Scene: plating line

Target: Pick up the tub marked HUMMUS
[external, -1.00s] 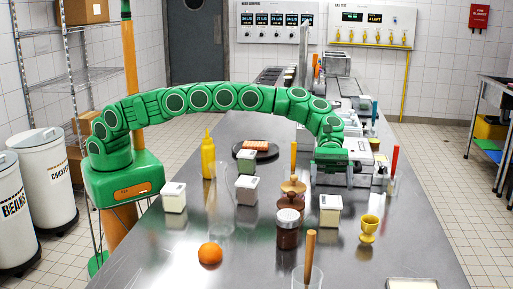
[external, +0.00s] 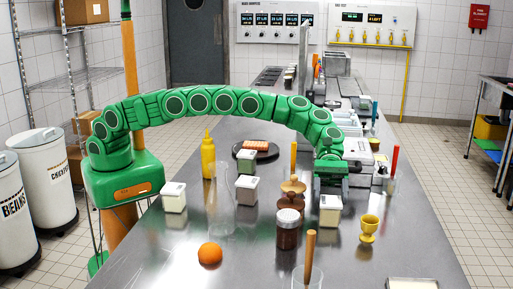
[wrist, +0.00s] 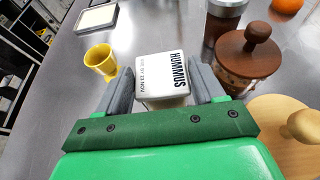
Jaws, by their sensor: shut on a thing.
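The tub marked HUMMUS (wrist: 162,75) is white and squarish, with its lettered lid facing the wrist camera. My gripper (wrist: 163,88) is shut on it, with one grey finger against each side. In the external view the tub (external: 330,212) stands at the right middle of the steel table, with my gripper (external: 330,190) at its top. I cannot tell whether its base touches the table. Other similar tubs stand at the left (external: 174,198), in the middle (external: 246,190) and farther back (external: 247,160); their labels are too small to read.
An orange (external: 210,254) and a glass with a wooden handle (external: 308,265) are nearer the front. The front left table is clear.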

